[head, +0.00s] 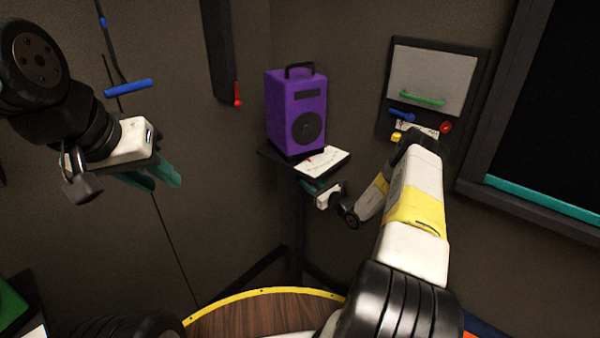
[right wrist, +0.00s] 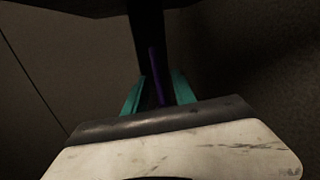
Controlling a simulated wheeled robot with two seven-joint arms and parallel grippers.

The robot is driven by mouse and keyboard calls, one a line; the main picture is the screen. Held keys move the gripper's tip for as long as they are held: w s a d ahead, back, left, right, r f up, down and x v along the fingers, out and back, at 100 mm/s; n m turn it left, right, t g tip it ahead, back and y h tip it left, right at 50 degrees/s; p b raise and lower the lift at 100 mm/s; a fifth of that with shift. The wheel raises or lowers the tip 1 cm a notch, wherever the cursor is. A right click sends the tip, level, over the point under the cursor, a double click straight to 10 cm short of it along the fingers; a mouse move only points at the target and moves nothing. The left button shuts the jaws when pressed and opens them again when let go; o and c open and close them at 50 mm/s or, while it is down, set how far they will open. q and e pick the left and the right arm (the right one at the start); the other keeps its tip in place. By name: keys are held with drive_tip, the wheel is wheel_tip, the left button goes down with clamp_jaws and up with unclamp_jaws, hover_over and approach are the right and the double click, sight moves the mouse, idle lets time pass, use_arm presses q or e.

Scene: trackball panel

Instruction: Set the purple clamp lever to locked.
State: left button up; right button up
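The purple clamp lever (right wrist: 158,78) shows in the right wrist view as a thin upright bar below a dark surface. It stands between the two teal fingers of my right gripper (right wrist: 159,88), with narrow gaps that look clear on both sides. In the head view my right gripper (head: 309,187) is just under the front of the small shelf, and the lever cannot be made out there. My left gripper (head: 160,178) hangs at the left with its teal fingers apart and nothing between them.
A purple speaker-like box (head: 296,112) and a white sheet (head: 322,161) rest on the dark shelf (head: 268,153) above my right gripper. A wall panel (head: 432,75) with a green handle is to the right. A blue-handled lever (head: 128,88) is on the left wall.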

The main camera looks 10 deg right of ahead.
clamp_jaws()
idle(1.5)
